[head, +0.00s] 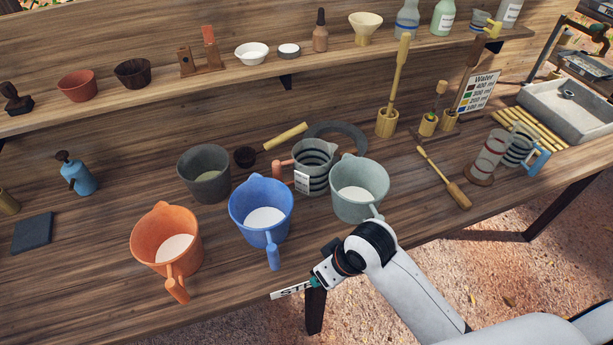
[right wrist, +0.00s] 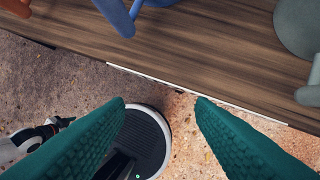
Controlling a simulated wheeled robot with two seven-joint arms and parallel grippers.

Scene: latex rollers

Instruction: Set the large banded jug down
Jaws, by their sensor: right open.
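A grey jug with dark bands, a pink handle and a white label (head: 315,168) stands upright on the bench, behind the blue and grey-green jugs. A second banded jug, with a blue handle (head: 519,150), stands at the right by a clear cylinder. My right gripper (head: 322,277) is in front of the bench's front edge, apart from both banded jugs. In the right wrist view its teal fingers (right wrist: 160,120) are spread, with nothing between them. Neither banded jug shows in that view.
Orange (head: 167,240), blue (head: 261,212) and grey-green (head: 358,188) jugs holding white contents line the front of the bench. A dark grey pot (head: 205,175) stands behind them. A wooden tool (head: 445,180) lies to the right. Bare wood (head: 80,285) shows at the front left.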

